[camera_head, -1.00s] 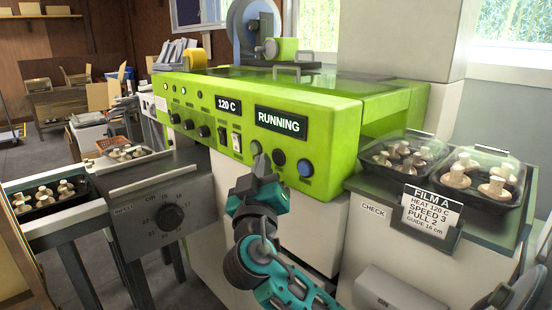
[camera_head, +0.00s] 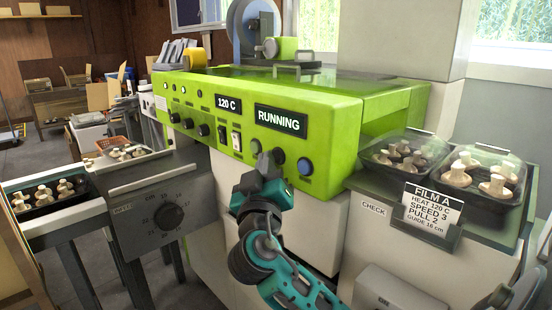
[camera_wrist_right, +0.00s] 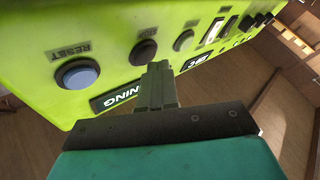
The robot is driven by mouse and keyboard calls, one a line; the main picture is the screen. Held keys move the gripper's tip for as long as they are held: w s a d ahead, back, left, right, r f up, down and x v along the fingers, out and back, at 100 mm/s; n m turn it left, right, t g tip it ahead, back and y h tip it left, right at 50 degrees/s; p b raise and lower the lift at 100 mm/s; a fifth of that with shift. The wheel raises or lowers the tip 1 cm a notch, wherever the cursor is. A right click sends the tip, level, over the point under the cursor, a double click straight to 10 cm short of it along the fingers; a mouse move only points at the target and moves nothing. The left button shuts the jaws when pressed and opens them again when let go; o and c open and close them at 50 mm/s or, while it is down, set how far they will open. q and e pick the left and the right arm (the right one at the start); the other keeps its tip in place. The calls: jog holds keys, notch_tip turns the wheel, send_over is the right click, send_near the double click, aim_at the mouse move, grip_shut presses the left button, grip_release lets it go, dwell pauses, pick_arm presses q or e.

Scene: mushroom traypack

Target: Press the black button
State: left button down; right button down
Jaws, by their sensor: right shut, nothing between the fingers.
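The black button (camera_head: 278,156) is on the front face of the green machine (camera_head: 330,110), between a grey button and a blue one. In the right wrist view the black button (camera_wrist_right: 144,51) is just beyond my fingertips, slightly to their left. My right gripper (camera_head: 266,160) is shut and empty, its fingertips close to the panel beside the black button. It also shows in the right wrist view (camera_wrist_right: 158,68). I cannot tell whether the tips touch the panel. My left gripper is not in view.
The blue RESET button (camera_head: 305,167) is right of the black one, a grey button (camera_head: 256,146) left of it. The RUNNING display (camera_head: 281,122) is above. Mushroom trays stand on a side table (camera_head: 360,185) at right. A guide unit with a dial (camera_head: 171,216) stands at left.

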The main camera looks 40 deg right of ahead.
jog(key=shift+d, duration=0.45)
dwell(0.6)
jog(key=shift+a, duration=0.1)
jog(key=shift+a+b, duration=0.35)
jog(key=shift+a, duration=0.5)
jog(key=a, duration=0.2)
jog(key=a+b, duration=0.1)
jog(key=a, duration=0.1)
jog(key=shift+s+a, duration=0.2)
jog(key=shift+a, duration=0.2)
dwell(0.7)
